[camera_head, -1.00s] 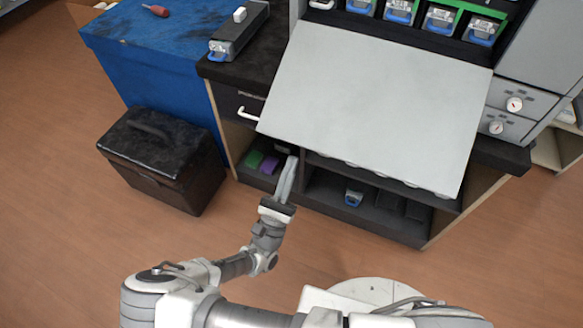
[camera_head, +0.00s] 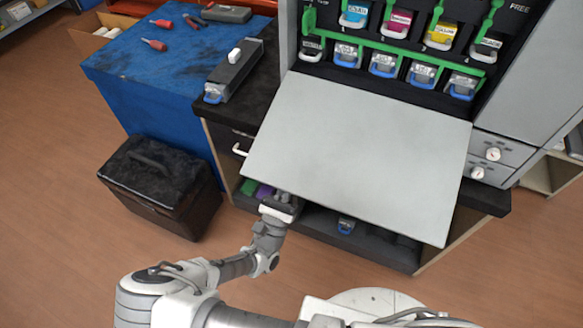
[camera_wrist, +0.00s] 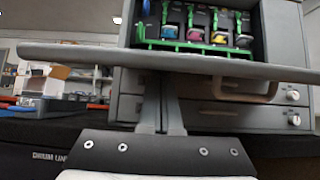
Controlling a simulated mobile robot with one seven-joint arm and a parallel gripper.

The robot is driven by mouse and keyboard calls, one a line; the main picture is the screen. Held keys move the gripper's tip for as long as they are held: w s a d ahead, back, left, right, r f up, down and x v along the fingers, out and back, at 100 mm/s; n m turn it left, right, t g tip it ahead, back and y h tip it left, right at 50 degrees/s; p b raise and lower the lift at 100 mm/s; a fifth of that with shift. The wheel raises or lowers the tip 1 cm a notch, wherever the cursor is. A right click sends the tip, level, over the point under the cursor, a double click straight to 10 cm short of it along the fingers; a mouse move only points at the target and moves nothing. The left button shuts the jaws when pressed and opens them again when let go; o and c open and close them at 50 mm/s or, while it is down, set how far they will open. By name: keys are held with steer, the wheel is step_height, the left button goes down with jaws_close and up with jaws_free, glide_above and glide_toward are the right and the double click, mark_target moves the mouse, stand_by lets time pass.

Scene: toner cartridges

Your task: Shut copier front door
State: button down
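The copier front door (camera_head: 360,155) is a flat light-grey panel. It hangs open, folded outward from the copier (camera_head: 535,85) below the cartridge bay. In the wrist view the door (camera_wrist: 230,66) shows edge-on as a grey bar crossing the picture. My gripper (camera_head: 282,205) is under the door's near left part, and its fingertips are hidden in the head view. In the wrist view my gripper (camera_wrist: 160,90) points up at the door's underside with its two fingers together and nothing between them. I cannot tell whether the tips touch the door.
Colored toner cartridges (camera_head: 398,22) with green levers (camera_head: 400,55) sit in the open bay. A long dark cartridge (camera_head: 235,70) lies on the counter left of the copier. A blue cabinet (camera_head: 150,110) and a black box (camera_head: 160,185) stand at left. Open floor lies in front.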

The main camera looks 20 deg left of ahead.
mark_target(290, 164)
steer(key=shift+r+h+p, duration=0.3)
steer(key=shift+r+p, duration=0.3)
steer(key=shift+r, duration=0.95)
steer(key=shift+r+p, duration=0.3)
steer(key=shift+p, duration=0.05)
steer(key=r+p, duration=0.1)
steer(key=s+r+p, duration=0.1)
steer(key=r+p, duration=0.2)
steer(key=r, duration=0.1)
steer(key=shift+s, duration=0.25)
steer(key=shift+s+f, duration=0.1)
